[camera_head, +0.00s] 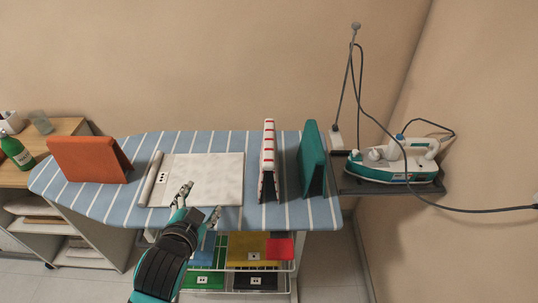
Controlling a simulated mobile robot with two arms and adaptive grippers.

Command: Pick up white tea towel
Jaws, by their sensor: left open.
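A white cloth (208,175), which looks like the white tea towel, lies flat on the striped ironing board (100,201), with a rolled-looking left edge and a small dark-dotted tag. My left gripper (201,201) is open and empty at the cloth's front edge. Its fingers overlap the cloth in the picture; I cannot tell whether they touch it. A white piece with red stripes (268,150) stands folded and upright to the right of the cloth. My right gripper is not in view.
An orange folded piece (88,160) stands at the board's left, a teal one (312,160) at its right. An iron (392,162) with a hanging cord rests on a dark shelf. Below the board is a rack of coloured cloths (245,250). A green bottle (16,152) stands far left.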

